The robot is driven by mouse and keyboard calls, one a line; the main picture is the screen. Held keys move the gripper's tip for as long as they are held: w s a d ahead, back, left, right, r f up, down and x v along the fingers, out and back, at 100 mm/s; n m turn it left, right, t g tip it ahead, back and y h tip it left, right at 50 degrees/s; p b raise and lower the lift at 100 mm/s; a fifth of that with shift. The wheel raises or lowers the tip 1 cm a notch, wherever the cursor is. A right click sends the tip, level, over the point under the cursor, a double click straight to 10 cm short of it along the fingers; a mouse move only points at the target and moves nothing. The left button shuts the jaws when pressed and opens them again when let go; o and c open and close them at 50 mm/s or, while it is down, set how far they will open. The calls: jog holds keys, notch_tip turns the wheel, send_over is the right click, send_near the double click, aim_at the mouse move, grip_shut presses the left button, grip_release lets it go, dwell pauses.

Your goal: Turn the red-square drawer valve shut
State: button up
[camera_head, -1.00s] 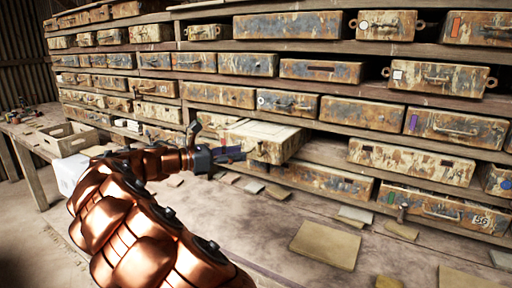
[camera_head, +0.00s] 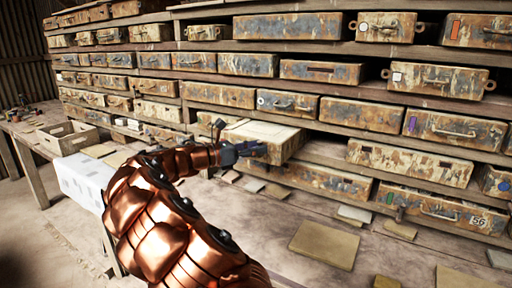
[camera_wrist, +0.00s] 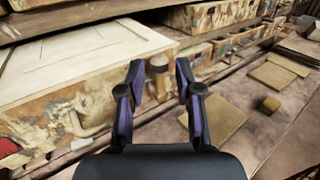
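A pale, worn drawer (camera_head: 270,132) stands pulled out from the shelf wall. In the wrist view its front face (camera_wrist: 60,110) has peeling paint, a curved handle and a red mark (camera_wrist: 8,147) at the left edge. A small round knob (camera_wrist: 158,63), which looks like the valve, sits near the right end of that front. My gripper (camera_wrist: 158,76) is open, with one finger on each side of the knob in the picture. I cannot tell whether the fingers touch it. In the head view my gripper (camera_head: 254,148) is at the drawer's front, and the knob cannot be made out there.
Other rusty drawers fill the shelves around, one with an orange mark (camera_head: 455,28) at the upper right. Flat tiles (camera_head: 326,243) lie on the bench below. A small cylinder (camera_wrist: 268,104) stands among tiles. A white box (camera_head: 85,180) and wooden crate (camera_head: 68,137) are at the left.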

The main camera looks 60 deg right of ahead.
jog(key=shift+c, duration=0.4)
grip_shut()
jog(key=m+t+y, duration=0.1)
jog(key=s+m+y, duration=0.1)
jog(key=m, duration=0.1)
jog(key=shift+s+m+t, duration=0.15)
jog(key=shift+m+t, duration=0.15)
jog(key=shift+t, duration=0.1)
jog(key=shift+s+f+m+t+y+b, duration=0.2)
jog(key=shift+s+m+t+y+b, duration=0.25)
jog(key=shift+m+t, duration=0.55)
jog(key=m+t+b, duration=0.1)
jog(key=s+f+m+t+y+b, duration=0.1)
jog(key=m+t+b, duration=0.1)
jog(key=shift+d+f, duration=0.1)
jog(key=shift+f, duration=0.1)
jog(key=m+t+b, duration=0.1)
jog(key=b, duration=0.1)
jog(key=m+t+b, duration=0.1)
jog(key=b, duration=0.1)
jog(key=shift+s+f+m+t, duration=0.2)
jog(key=shift+f+m+t, duration=0.1)
jog(key=shift+t, duration=0.1)
